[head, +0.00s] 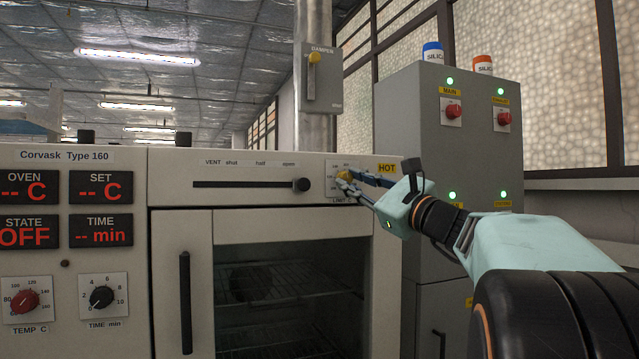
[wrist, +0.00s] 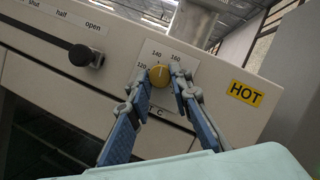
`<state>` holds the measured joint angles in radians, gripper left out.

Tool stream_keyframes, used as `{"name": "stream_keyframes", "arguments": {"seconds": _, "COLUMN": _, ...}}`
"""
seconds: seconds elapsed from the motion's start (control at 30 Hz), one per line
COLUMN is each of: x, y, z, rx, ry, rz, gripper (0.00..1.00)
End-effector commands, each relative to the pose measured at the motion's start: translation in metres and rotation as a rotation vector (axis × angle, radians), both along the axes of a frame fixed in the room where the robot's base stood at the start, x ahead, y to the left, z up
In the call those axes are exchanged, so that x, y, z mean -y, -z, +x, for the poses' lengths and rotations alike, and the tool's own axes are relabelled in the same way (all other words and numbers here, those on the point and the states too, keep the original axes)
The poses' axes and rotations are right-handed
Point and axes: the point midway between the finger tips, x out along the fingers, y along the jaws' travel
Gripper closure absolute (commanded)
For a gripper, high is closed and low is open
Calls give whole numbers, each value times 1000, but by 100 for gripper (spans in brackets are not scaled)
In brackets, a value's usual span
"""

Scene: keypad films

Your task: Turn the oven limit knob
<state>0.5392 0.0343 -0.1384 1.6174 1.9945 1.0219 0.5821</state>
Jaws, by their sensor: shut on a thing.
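The oven limit knob (head: 344,175) is a small yellow knob on a white scale plate at the right end of the oven's upper panel. In the wrist view the yellow knob (wrist: 160,76) shows with marks 120, 140 and 160 around it; its pointer line faces roughly up. My gripper (head: 350,178) reaches in from the right in the head view. In the wrist view my gripper (wrist: 160,80) has one blue-grey finger on each side of the knob, shut on it. The fingers hide part of the plate's lower lettering.
The vent slider (head: 302,185) sits at the right end of its slot, left of the knob. A yellow HOT label (head: 387,169) is to the right. A grey cabinet (head: 410,110) with red switches stands behind my arm. The oven door handle (head: 186,300) is lower left.

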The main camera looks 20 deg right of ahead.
Motion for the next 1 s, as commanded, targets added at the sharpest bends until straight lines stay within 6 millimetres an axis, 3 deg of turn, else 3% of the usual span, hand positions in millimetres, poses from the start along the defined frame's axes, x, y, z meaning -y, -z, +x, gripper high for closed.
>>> {"name": "stream_keyframes", "arguments": {"seconds": 0.1, "x": 0, "y": -2, "z": 0, "rx": 2, "ry": 1, "rz": 0, "gripper": 100}}
{"name": "stream_keyframes", "arguments": {"seconds": 0.13, "x": 0, "y": -2, "z": 0, "rx": 2, "ry": 1, "rz": 0, "gripper": 80}}
{"name": "stream_keyframes", "arguments": {"seconds": 0.3, "x": 0, "y": -1, "z": 0, "rx": 2, "ry": 1, "rz": -1, "gripper": 63}}
{"name": "stream_keyframes", "arguments": {"seconds": 0.63, "x": 2, "y": 1, "z": -5, "rx": 0, "ry": 2, "rz": -1, "gripper": 63}}
{"name": "stream_keyframes", "arguments": {"seconds": 1.0, "x": 17, "y": 18, "z": -57, "rx": 2, "ry": 2, "rz": -1, "gripper": 63}}
